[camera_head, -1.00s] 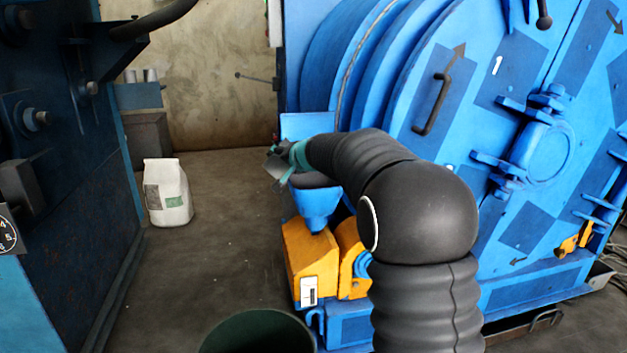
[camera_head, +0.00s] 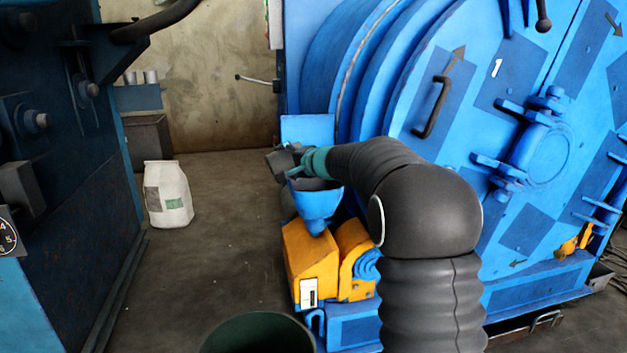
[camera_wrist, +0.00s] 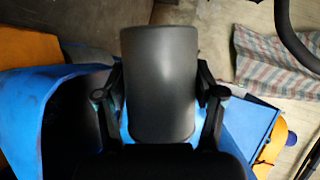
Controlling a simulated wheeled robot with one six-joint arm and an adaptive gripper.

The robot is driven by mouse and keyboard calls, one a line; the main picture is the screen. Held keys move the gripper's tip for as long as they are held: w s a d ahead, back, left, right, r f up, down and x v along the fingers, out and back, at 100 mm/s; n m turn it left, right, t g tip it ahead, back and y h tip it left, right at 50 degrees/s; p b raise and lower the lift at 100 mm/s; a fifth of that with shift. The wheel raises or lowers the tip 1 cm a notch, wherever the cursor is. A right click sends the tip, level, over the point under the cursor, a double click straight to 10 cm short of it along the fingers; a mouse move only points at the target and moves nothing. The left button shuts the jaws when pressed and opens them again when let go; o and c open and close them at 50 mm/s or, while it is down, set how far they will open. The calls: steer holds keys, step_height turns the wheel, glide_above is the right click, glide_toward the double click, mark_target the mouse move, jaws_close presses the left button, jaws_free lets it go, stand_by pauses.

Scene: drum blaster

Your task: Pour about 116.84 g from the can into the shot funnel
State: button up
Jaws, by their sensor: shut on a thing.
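My gripper (camera_wrist: 160,105) is shut on a dark grey can (camera_wrist: 160,75), with one finger on each side of it in the wrist view. In the head view the can (camera_head: 280,162) shows small at the end of my arm, over the rim of the blue shot funnel (camera_head: 316,203). The can looks tilted there; its mouth and contents cannot be made out. The funnel stands above a yellow housing beside the blue machine. Its blue wall (camera_wrist: 25,110) also seems to show at the left of the wrist view. No falling shot is visible.
The big blue drum machine (camera_head: 400,90) fills the right. A dark machine (camera_head: 65,200) stands at the left. A white sack (camera_head: 168,195) stands on open floor between them. A dark green bin (camera_head: 258,335) is at the bottom. Small grey cans (camera_head: 150,77) stand at the back left.

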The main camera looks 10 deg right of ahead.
steer(key=shift+w+d+r+m, duration=0.1)
steer(key=shift+d+m, duration=0.3)
steer(key=shift+d, duration=0.25)
steer(key=shift+w+d+r+m+t+y+b, duration=0.1)
steer(key=shift+d+r+m+t+y+b, duration=0.15)
steer(key=shift+r+m+y+b, duration=0.35)
steer(key=shift+d+r+m+t+y+b, duration=0.15)
steer(key=shift+d+m+y+b, duration=0.15)
steer(key=shift+m+b, duration=0.55)
steer(key=shift+r, duration=0.2)
steer(key=shift+r, duration=0.1)
